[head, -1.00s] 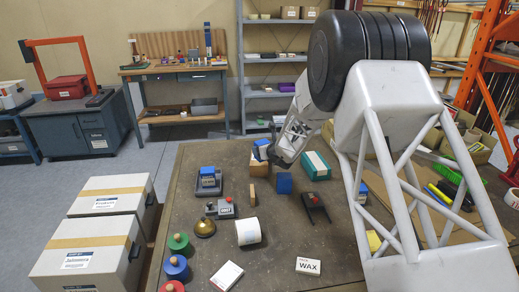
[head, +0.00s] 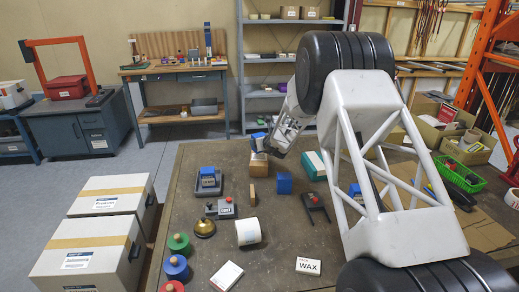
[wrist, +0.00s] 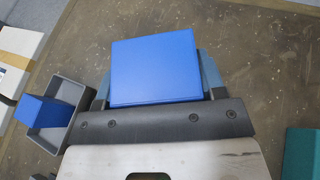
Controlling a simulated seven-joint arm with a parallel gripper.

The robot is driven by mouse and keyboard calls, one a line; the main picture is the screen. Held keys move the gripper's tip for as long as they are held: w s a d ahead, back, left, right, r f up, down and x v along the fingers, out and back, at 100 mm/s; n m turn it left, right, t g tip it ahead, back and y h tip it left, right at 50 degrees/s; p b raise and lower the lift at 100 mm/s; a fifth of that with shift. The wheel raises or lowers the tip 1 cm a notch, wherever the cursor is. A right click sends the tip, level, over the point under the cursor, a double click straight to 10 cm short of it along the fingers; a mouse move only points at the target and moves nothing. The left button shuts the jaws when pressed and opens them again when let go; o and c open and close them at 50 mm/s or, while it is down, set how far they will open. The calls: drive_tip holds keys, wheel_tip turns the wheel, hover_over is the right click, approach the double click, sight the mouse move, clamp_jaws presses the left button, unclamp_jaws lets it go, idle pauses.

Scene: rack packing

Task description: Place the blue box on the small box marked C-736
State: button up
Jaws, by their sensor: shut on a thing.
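A blue box (wrist: 155,67) fills the middle of the wrist view, between the two blue-grey fingers of my gripper (wrist: 158,75). My gripper is shut on it. In the head view my gripper (head: 263,147) is above the far part of the table, and the held blue box shows only as a small blue patch (head: 258,136). Wooden blocks (head: 259,166) are on the table just below it. I cannot read the marking C-736 on anything in view. Small labelled boxes (head: 310,12) stand on the back shelf, but their labels are too small to read.
A grey tray with a blue block (head: 208,178), a blue cube (head: 284,183), a teal-and-white box (head: 314,166), a white roll (head: 248,232) and a brass bell (head: 204,228) are on the table (head: 270,262). Two large cartons (head: 92,250) stand left. Orange rack uprights are right.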

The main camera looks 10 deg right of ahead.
drive_tip(key=shift+f, duration=1.7)
drive_tip(key=shift+f, duration=0.2)
drive_tip(key=o, duration=1)
drive_tip(key=shift+s+r, duration=0.1)
drive_tip(key=shift+r, duration=0.1)
drive_tip(key=shift+v, duration=0.8)
drive_tip(key=v, duration=1)
drive_tip(key=shift+d, duration=0.15)
drive_tip(key=shift+s, duration=0.1)
